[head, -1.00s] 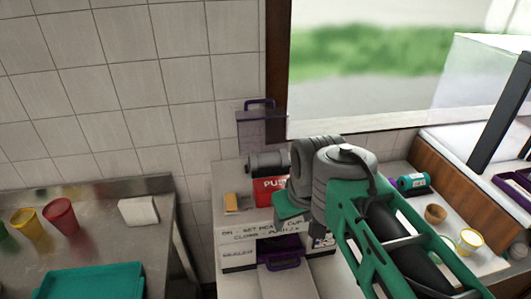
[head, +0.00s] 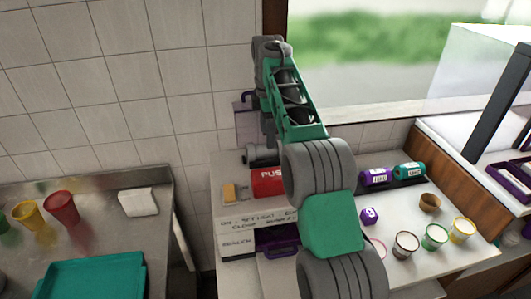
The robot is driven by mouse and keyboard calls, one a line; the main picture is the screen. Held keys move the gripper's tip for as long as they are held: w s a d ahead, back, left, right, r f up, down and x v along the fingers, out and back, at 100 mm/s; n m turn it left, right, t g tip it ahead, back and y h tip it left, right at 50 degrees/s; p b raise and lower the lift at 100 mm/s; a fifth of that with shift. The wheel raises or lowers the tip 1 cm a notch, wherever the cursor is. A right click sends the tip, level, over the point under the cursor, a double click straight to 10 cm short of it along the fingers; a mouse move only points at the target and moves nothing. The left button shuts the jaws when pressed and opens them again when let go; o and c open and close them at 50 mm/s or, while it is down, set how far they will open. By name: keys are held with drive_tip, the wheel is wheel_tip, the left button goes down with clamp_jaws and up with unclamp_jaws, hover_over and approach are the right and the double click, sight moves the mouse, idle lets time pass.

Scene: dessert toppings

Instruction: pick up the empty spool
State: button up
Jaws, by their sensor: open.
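My gripper (head: 268,132) hangs down just above and behind the spool, small and partly covered by my forearm. It is open, and I see nothing held in it. Whether the fingers stand around the spool or only above it, I cannot tell.
A purple-handled panel (head: 245,118) stands behind. Purple (head: 375,177) and teal (head: 410,171) rolls, a purple cube (head: 369,215) and several cups occupy the right counter. A teal tray (head: 95,279) lies left.

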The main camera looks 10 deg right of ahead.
sight(266, 151)
drive_tip(key=f, duration=0.4)
drive_tip(key=shift+s+d, duration=0.1)
drive_tip(key=shift+s, duration=0.15)
drive_tip(key=shift+f, duration=0.3)
drive_tip(key=c, duration=1.4)
drive_tip(key=shift+c, duration=0.2)
drive_tip(key=shift+r, duration=0.2)
